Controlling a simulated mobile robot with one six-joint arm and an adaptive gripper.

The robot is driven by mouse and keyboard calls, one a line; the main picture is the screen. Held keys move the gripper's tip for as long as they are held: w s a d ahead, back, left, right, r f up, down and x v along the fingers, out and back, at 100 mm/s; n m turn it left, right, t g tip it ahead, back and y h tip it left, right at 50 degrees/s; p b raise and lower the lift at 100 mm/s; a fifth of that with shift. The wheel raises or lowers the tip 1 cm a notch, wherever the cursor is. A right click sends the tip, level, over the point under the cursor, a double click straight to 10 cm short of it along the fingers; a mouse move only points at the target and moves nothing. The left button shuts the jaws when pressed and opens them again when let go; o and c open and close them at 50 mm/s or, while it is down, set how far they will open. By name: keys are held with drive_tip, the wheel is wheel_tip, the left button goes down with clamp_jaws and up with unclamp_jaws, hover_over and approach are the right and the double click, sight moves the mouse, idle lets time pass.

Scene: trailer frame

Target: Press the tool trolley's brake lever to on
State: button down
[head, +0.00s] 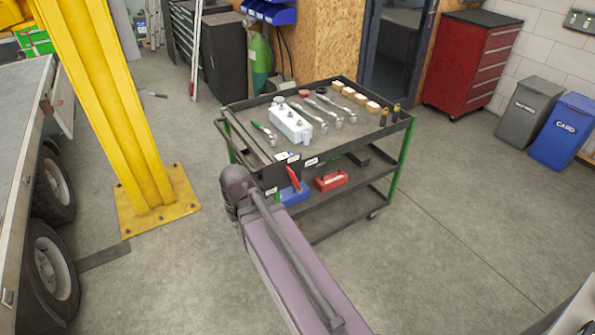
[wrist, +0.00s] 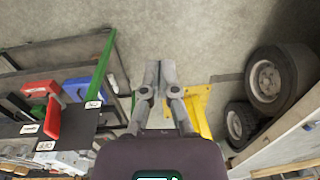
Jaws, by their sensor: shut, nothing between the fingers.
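The tool trolley (head: 345,160) is a dark metal cart with green legs and several shelves, in the middle of the head view. A red lever (head: 294,178) sticks out at its near side, by small white labels; I take it for the brake lever. My gripper (wrist: 161,76) is shut and empty, over the floor to the right of the trolley's green leg, apart from the lever. In the head view my arm hides it.
Tools, a white block and wooden pieces lie on the trolley top. A red box (head: 330,181) and a blue box (head: 293,195) sit on the shelf below. A yellow post (head: 130,120) and a wheeled trailer (head: 25,180) stand left. Floor right of the trolley is clear.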

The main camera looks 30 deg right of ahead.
drive_tip(key=w+d+f+m+t+y+b, duration=0.1)
drive_tip(key=w+d+f+m+y+b, duration=0.1)
drive_tip(key=w+d+f+y+b, duration=0.4)
drive_tip(key=r+m+t+y+b, duration=0.1)
drive_tip(key=m+t+y+b, duration=0.2)
drive_tip(key=t+b, duration=0.4)
hover_over(293, 178)
drive_tip(key=s+b, duration=0.1)
drive_tip(key=s, duration=0.4)
drive_tip(key=s+d+r+m+t+b, duration=0.1)
drive_tip(key=d+t+b, duration=0.2)
drive_tip(key=d, duration=1)
drive_tip(key=shift+s+r+y, duration=0.2)
drive_tip(key=shift+r+y, duration=0.15)
drive_tip(key=shift+y, duration=0.05)
drive_tip(key=shift+w, duration=0.1)
drive_tip(key=shift+s+a+f+b+x, duration=0.1)
drive_tip(key=shift+s+a+b+x, duration=0.4)
drive_tip(key=shift+x, duration=1.6)
drive_tip(key=shift+s+a+f+b+x, duration=0.15)
drive_tip(key=shift+b+x, duration=0.65)
drive_tip(key=shift+x, duration=1.3)
drive_tip(key=shift+s+a+b+x, duration=0.3)
drive_tip(key=shift+b+x, duration=0.35)
drive_tip(key=shift+x, duration=1.45)
